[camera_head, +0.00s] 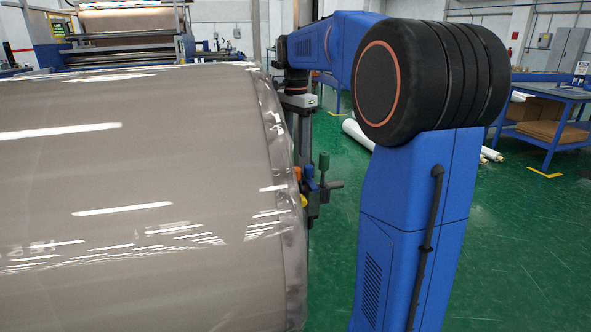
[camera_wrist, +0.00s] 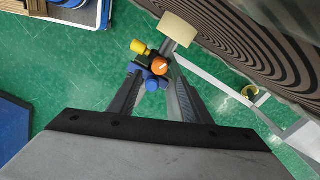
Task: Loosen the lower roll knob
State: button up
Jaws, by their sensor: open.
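A knob cluster stands at the right end of the big wrapped roll (camera_head: 140,190) in the head view. The wrist view shows a yellow knob (camera_wrist: 139,47), an orange knob (camera_wrist: 160,65) and blue parts (camera_wrist: 150,84). I cannot tell which one is the lower roll knob. My gripper (camera_wrist: 154,78) is open and points down, its fingers on either side of the cluster in the wrist view. Contact cannot be made out.
A blue table (camera_head: 555,105) with cardboard stands at the right. White rolls (camera_head: 357,133) lie on the green floor, which is otherwise mostly clear. A machine (camera_head: 120,40) stands behind.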

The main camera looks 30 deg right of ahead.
aim_at(296, 168)
notch_tip(296, 168, down, 9)
jog(key=shift+r, duration=0.1)
dwell(0.3)
jog(key=c, duration=1)
